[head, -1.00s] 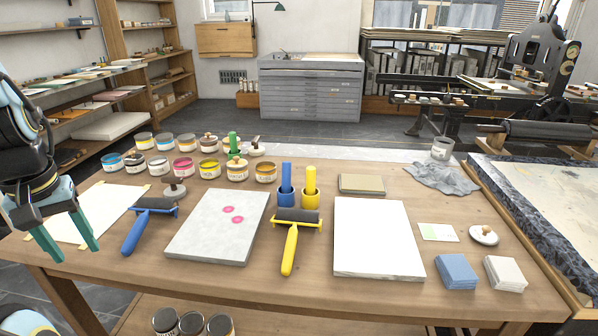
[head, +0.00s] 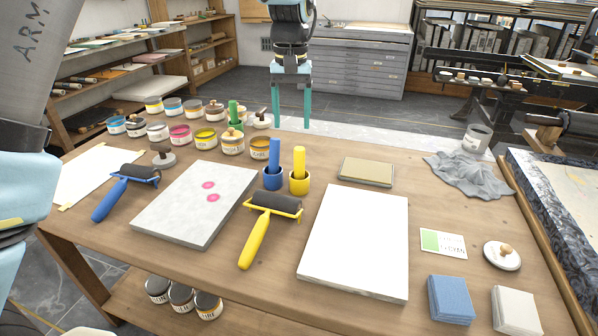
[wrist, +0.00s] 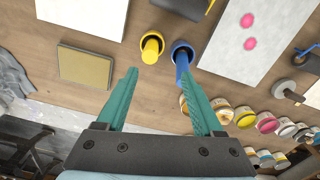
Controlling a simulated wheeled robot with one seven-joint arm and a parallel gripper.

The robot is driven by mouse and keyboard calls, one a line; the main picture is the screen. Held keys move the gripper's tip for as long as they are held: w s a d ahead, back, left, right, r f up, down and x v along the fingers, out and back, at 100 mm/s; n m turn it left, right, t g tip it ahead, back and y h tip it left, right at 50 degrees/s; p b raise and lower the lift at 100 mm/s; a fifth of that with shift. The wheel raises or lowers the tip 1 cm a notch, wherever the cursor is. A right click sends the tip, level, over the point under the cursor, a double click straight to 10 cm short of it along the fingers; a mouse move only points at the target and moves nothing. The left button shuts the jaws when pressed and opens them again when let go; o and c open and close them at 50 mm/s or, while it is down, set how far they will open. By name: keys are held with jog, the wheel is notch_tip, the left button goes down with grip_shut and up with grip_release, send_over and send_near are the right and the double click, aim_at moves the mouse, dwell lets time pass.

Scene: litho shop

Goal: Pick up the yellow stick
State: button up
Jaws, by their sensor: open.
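The yellow stick (head: 299,161) stands upright in a small yellow cup (head: 299,185) near the middle of the table. A blue stick (head: 274,153) stands in a blue cup (head: 272,180) just to its left. My gripper (head: 292,124) is open and empty, pointing down, and appears above and behind the cups. In the wrist view, the open fingers (wrist: 159,75) stand below the cups in the picture. There the yellow stick (wrist: 151,50) shows between the finger lines, and the blue stick (wrist: 182,65) is close to the right finger.
A yellow roller (head: 264,222) lies in front of the cups, between a grey slab (head: 180,225) and a white slab (head: 350,250). Several ink tins (head: 233,142) stand to the left. A tan block (head: 366,171) lies right of the cups.

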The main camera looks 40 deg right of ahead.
aim_at(299, 149)
jog(key=f, duration=0.3)
jog(key=s+d+f, duration=0.1)
jog(key=f, duration=0.1)
jog(key=shift+p, duration=0.35)
jog(key=shift+s+f+p, duration=0.2)
jog(key=shift+f+p, duration=0.55)
jog(key=shift+f, duration=2.15)
grip_shut()
